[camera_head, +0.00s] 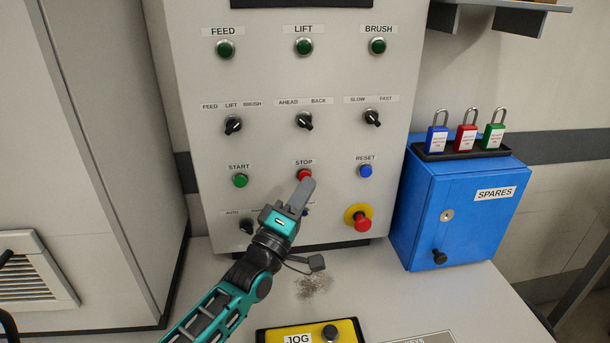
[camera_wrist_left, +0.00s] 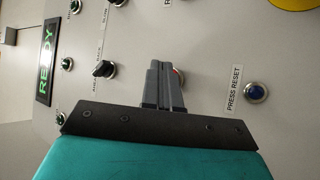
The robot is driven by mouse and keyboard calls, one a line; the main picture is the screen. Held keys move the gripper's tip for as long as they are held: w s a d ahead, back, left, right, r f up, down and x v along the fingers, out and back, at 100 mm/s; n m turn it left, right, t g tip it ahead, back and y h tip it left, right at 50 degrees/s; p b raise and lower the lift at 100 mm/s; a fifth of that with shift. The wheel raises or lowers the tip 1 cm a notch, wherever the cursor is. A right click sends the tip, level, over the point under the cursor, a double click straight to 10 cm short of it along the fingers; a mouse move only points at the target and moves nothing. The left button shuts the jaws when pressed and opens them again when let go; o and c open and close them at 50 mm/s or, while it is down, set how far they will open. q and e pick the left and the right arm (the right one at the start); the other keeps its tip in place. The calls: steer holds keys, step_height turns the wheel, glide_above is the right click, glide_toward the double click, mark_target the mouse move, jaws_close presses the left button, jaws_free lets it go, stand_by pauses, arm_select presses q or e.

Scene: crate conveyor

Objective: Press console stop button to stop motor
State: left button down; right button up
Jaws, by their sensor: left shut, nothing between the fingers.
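The red STOP button (camera_head: 304,174) is on the grey console (camera_head: 270,75), in the middle of its lower button row. My left gripper (camera_head: 307,184) is shut and empty, its fingertips just at the lower edge of this button in the head view. My right gripper is not in view.
Green START (camera_head: 240,180) and blue RESET (camera_head: 366,171) buttons flank STOP. A red emergency button (camera_head: 361,223) is lower right, a blue PRESS RESET button (camera_wrist_left: 256,92) below STOP. A blue SPARES box (camera_head: 466,215) and yellow JOG box (camera_head: 268,337) stand nearby.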

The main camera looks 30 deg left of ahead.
arm_select(q)
steer(key=shift+s+d, duration=0.2)
steer(key=s+d+p, duration=0.1)
steer(key=s, duration=0.1)
steer(key=s+d+p, duration=0.1)
steer(key=s+d, duration=0.1)
stand_by(0.6)
stand_by(0.6)
